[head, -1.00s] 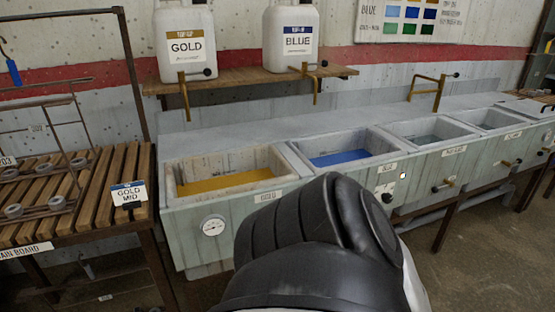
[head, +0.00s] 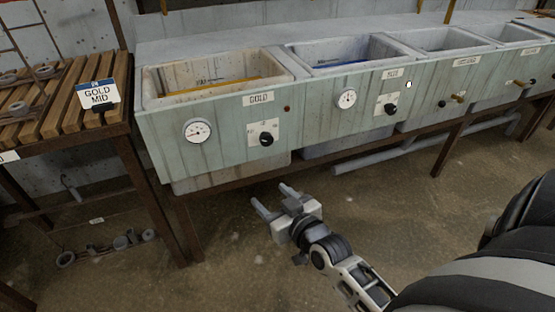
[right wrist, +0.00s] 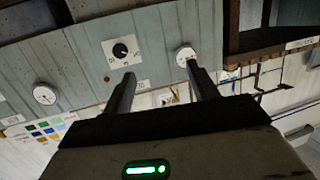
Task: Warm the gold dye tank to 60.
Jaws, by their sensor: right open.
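The gold dye tank (head: 220,120) is a pale green, worn tank labelled GOLD, with yellow dye (head: 215,86) inside. Its front carries a round white dial gauge (head: 197,131), a black knob (head: 266,139) on a white plate, and a small dark red lamp (head: 288,109). The gauge reading is too small to tell. My right gripper (head: 270,195) is open and empty, below and in front of the tank, apart from it. In the right wrist view, the knob (right wrist: 124,50) and gauge (right wrist: 185,54) appear beyond the open fingers (right wrist: 160,70). My left gripper is not in view.
The blue tank (head: 365,95) stands to the right with its own gauge (head: 347,98), knob (head: 390,109) and a bright lamp (head: 408,85). Floor before the tanks is clear.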

